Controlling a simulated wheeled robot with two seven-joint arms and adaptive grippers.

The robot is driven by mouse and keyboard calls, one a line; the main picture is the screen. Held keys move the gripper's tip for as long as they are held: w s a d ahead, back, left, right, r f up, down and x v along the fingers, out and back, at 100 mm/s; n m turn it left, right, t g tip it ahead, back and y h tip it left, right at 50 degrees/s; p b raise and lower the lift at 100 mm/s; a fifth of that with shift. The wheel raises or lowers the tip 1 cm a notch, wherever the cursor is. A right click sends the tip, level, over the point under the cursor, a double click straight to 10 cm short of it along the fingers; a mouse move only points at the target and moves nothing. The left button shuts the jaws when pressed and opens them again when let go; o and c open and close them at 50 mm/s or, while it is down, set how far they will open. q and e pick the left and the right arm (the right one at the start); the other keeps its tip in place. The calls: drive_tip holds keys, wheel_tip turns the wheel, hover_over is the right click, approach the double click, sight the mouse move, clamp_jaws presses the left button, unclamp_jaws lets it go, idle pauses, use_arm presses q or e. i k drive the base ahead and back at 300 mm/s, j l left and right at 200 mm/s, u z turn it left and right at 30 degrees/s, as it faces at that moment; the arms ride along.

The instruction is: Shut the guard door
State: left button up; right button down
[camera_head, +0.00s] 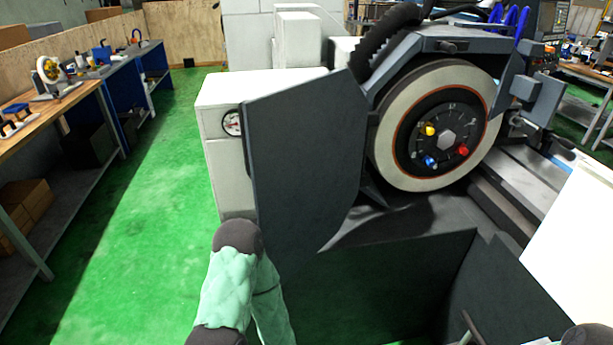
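The guard door (302,150) is a dark grey panel standing open at the left of the grinding wheel (440,125). The wheel's face, with its dark hub and coloured knobs, is uncovered. My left arm comes up from the bottom edge in front of the door's lower left; its forearm bends back down out of the picture, so my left gripper is out of view. A small dark piece at the bottom right looks like part of my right gripper (471,327). Its fingers are mostly cut off, so I cannot tell whether it is open. It is well apart from the door.
A white machine cabinet with a gauge (232,122) stands behind the door. Dark lower panels (400,285) and a white panel (578,235) edge the machine front. A workbench (50,115) runs along the left. The green floor (150,220) between bench and machine is clear.

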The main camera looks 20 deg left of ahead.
sight(304, 142)
drive_tip(key=k+j+z, duration=0.1)
drive_tip(key=j, duration=0.3)
drive_tip(key=k+j+z, duration=0.15)
drive_tip(key=j, duration=0.2)
drive_tip(key=j+z, duration=0.1)
drive_tip(key=j, duration=0.3)
drive_tip(key=k+j+z, duration=0.1)
drive_tip(key=j, duration=0.25)
drive_tip(key=k+j+z, duration=0.15)
drive_tip(key=k+j, duration=0.1)
drive_tip(key=j, duration=0.1)
